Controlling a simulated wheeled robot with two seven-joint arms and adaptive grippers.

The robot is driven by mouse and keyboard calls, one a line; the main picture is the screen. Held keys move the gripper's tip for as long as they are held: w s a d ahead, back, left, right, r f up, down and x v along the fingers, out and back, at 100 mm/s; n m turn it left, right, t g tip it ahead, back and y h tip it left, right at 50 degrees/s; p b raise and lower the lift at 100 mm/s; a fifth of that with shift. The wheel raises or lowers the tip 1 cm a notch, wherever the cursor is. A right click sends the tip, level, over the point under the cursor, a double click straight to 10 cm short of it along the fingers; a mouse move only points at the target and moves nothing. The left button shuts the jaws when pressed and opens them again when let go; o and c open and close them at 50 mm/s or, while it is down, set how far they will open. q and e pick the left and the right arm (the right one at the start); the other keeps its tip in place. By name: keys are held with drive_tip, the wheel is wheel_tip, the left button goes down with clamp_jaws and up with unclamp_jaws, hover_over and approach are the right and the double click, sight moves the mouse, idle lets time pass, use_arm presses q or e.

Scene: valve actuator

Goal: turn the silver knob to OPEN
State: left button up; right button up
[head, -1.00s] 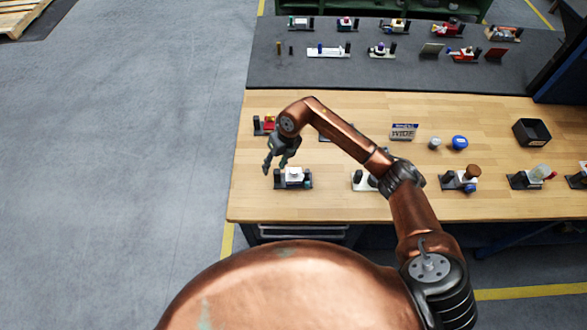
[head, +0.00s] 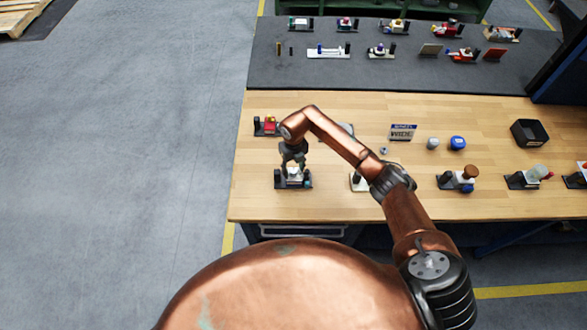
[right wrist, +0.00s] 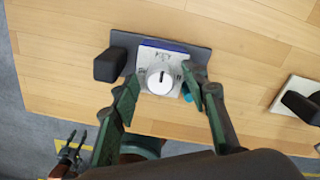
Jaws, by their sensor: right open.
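The silver knob (right wrist: 160,82) is round, with a dark line across its top pointing roughly up in the right wrist view. It sits on a white block with a blue edge and the lettering "KEY", on a dark base plate (right wrist: 197,53). In the head view this fixture (head: 293,183) stands near the table's front left, its knob mostly hidden by my gripper. My right gripper (head: 293,163) is open above it. In the right wrist view its fingers (right wrist: 160,78) appear on either side of the knob, not closed on it. What looks like my left gripper (right wrist: 77,139) is low, off the table edge, fingers apart.
A dark post (right wrist: 110,65) rises left of the knob, and a teal part (right wrist: 187,92) is at its right. Another fixture (head: 358,183) stands to the right. A red fixture (head: 267,126) is behind. Bare wood lies between them.

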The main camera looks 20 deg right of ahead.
drive_tip(key=shift+c, duration=0.2)
clamp_jaws()
idle(0.3)
drive_tip(key=m, duration=0.6)
drive_tip(key=shift+m, duration=0.4)
drive_tip(key=m, duration=0.5)
drive_tip(key=shift+d, duration=0.1)
drive_tip(key=m+p, duration=0.1)
drive_tip(key=m, duration=0.5)
drive_tip(key=shift+p, duration=0.35)
